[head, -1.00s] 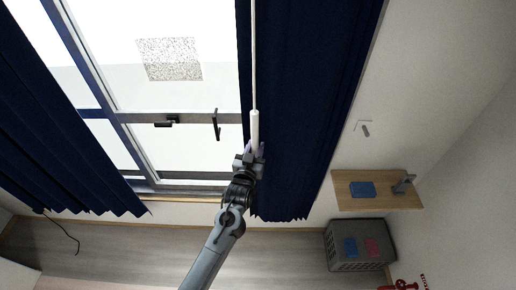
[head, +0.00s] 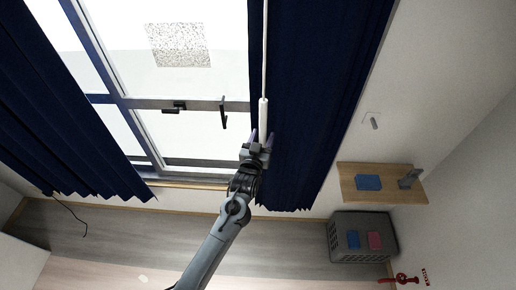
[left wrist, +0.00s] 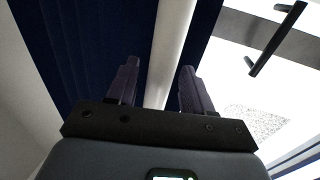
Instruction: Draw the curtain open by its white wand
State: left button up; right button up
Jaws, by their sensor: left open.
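The white wand (head: 264,112) hangs straight down along the left edge of the right-hand navy curtain (head: 318,95), with a thin rod above its thicker lower handle. My left gripper (head: 262,137) is open at the lower end of this handle, its purple fingertips pointing up. In the left wrist view the wand (left wrist: 169,42) runs between the two open fingers (left wrist: 160,68); neither finger visibly touches it. I cannot tell how deep it sits between them. A second navy curtain (head: 58,105) hangs at the left. My right gripper is not in view.
A bright window (head: 165,80) with a dark handle (head: 223,114) lies between the curtains. At right are a wooden shelf (head: 400,192) with a blue item, a grey basket (head: 338,246) and a wall hook (head: 374,122). The floor below is mostly clear.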

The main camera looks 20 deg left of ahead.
pick_arm(q)
jog(key=s+b, duration=0.1)
jog(key=s, duration=0.9)
jog(key=shift+s+d+b, duration=0.2)
jog(key=shift+d+b, duration=0.1)
jog(key=shift+f, duration=0.1)
